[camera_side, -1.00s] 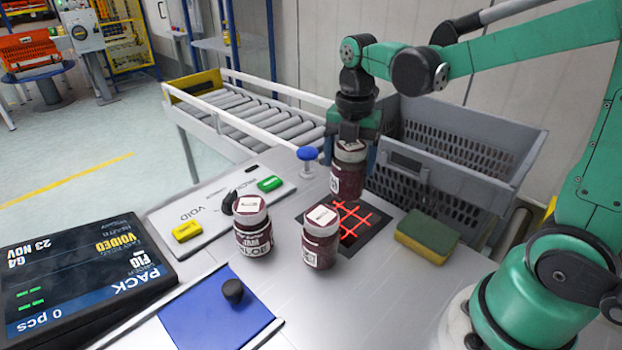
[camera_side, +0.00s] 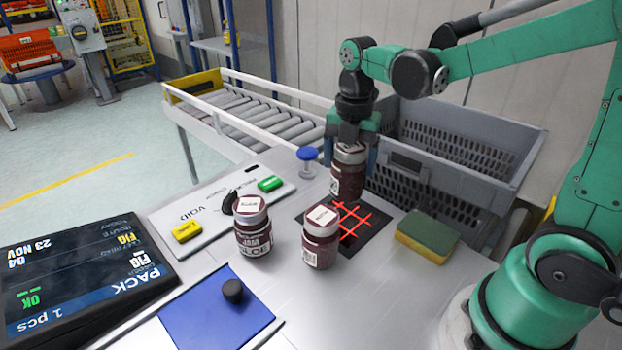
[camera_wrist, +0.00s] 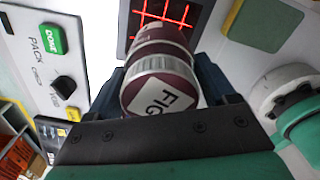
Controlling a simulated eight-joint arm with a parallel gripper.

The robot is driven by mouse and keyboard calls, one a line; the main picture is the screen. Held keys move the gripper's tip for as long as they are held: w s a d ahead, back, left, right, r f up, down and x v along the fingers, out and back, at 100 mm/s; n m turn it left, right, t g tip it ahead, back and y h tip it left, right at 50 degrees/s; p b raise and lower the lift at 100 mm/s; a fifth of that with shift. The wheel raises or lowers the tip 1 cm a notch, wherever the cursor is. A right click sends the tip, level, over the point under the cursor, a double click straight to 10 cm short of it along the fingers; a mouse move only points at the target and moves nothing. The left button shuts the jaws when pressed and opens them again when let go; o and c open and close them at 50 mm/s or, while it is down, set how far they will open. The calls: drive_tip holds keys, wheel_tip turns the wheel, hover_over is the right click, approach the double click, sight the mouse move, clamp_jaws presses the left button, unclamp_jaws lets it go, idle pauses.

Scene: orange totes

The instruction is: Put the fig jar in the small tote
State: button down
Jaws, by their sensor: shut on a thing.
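My gripper (camera_side: 349,150) is shut on the fig jar (camera_side: 347,180), a dark red jar with a pale lid band. In the wrist view the fig jar (camera_wrist: 160,84) sits between the fingers, its lid label reading "FIG". I hold it upright over the far part of the black scanner pad with red lines (camera_side: 350,227). A grey slotted tote (camera_side: 450,150) stands behind and to the right of my gripper; I cannot tell whether it is the small tote. The gap between jar and pad is hard to judge.
Two similar jars, a left one (camera_side: 252,230) and a right one (camera_side: 320,240), stand on the table in front. A sponge (camera_side: 427,236) lies right of the pad. A display (camera_side: 80,275) reads "PACK", "FIG", "OK", "1 pcs". A roller conveyor (camera_side: 250,120) is behind.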

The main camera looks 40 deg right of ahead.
drive_tip(key=shift+r, duration=1)
